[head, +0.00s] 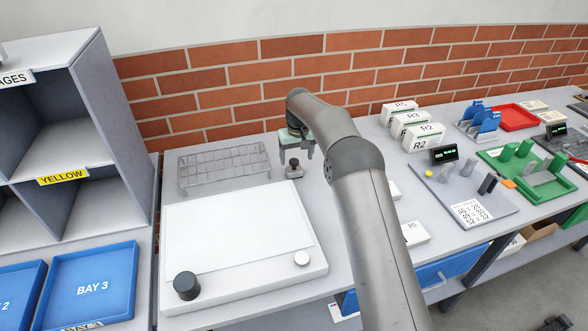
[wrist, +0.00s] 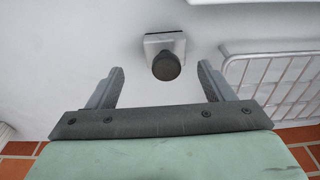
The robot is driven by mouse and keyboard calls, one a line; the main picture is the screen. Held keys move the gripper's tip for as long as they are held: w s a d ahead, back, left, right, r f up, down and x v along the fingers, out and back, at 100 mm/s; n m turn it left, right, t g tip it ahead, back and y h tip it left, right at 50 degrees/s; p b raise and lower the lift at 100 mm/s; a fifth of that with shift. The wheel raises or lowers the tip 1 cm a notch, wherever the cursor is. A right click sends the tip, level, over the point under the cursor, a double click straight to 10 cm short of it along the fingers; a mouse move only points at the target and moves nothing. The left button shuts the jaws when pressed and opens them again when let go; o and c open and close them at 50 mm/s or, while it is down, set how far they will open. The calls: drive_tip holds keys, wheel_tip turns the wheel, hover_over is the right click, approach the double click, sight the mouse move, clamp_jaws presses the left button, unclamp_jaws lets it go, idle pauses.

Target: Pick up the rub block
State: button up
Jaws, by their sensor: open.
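The rub block, which I take to be the small pale block with a dark round knob (head: 294,171), stands on the grey bench right of the wire rack. In the wrist view the same block (wrist: 154,43) lies ahead of the fingertips, its knob roughly centred between them. My gripper (head: 297,153) is above and close to the block, apart from it as far as I can see. In the wrist view my gripper (wrist: 160,72) has its two fingers spread wide with nothing between them.
A wire rack (head: 222,168) stands left of the block. White labelled boxes (head: 424,137) stand to the right. A brick wall (head: 230,75) rises behind.

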sight(294, 161)
drive_tip(key=f, duration=0.1)
drive_tip(key=f+p, duration=0.1)
drive_tip(key=f, duration=0.1)
drive_tip(key=f+p, duration=0.1)
drive_tip(key=f, duration=0.1)
drive_tip(key=shift+w+a, duration=0.1)
drive_tip(key=shift+a, duration=0.3)
drive_tip(key=c, duration=1.4)
drive_tip(key=shift+r, duration=0.1)
